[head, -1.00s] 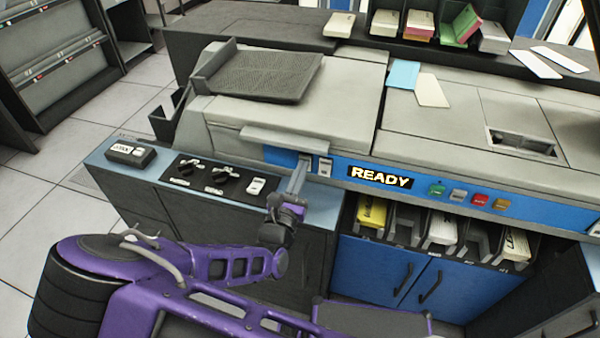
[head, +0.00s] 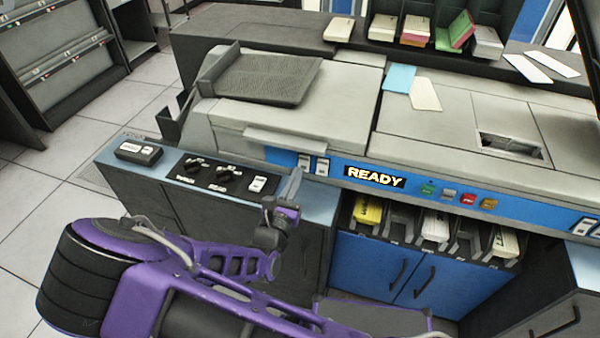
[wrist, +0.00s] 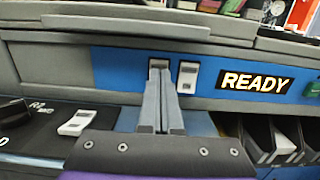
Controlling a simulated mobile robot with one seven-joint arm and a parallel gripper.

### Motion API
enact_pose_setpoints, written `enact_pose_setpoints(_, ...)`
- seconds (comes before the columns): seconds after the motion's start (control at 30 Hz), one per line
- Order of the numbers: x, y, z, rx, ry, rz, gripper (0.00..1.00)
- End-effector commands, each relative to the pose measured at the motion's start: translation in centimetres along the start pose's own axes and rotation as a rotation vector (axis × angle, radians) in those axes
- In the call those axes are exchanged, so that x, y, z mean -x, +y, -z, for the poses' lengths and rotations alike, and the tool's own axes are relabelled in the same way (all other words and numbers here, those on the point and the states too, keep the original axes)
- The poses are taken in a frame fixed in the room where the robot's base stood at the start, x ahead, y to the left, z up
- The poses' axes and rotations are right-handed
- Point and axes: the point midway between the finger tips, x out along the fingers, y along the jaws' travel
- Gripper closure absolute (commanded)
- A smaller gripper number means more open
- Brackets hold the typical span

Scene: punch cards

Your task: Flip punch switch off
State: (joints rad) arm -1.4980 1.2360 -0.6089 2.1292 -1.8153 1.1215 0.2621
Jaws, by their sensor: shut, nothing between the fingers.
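Two small white rocker switches sit side by side on the blue front panel, left of the READY sign. The left one (head: 304,161) shows in the wrist view (wrist: 158,63) with its lower part hidden behind my fingertips. The right one (head: 322,166) is in full view in the wrist view (wrist: 187,76). I cannot read a label that tells which is the punch switch. My gripper (head: 296,173) is shut and empty, in front of and just below the left switch. Its fingers (wrist: 160,74) point at the panel; contact cannot be told.
A black control plate (head: 217,175) with two knobs and another white rocker (head: 258,184) lies to the left. The lit READY sign (head: 375,177) and coloured buttons (head: 458,197) are to the right. Card bins (head: 435,227) stand below. An overhanging grey ledge (head: 290,140) is above the switches.

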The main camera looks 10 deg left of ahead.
Motion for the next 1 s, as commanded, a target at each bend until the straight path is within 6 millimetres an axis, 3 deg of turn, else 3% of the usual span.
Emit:
enact_pose_setpoints(0.2,4.8,0.2,-1.2,-0.001,0.003,-0.002,1.0)
enact_pose_setpoints(0.43,8.6,0.2,-2.0,-0.001,0.001,0.0,1.0)
enact_pose_setpoints(0.6,9.8,0.1,-2.3,0.0,0.0,0.001,1.0)
enact_pose_setpoints(1.0,9.9,0.1,-2.3,0.0,0.0,0.001,1.0)
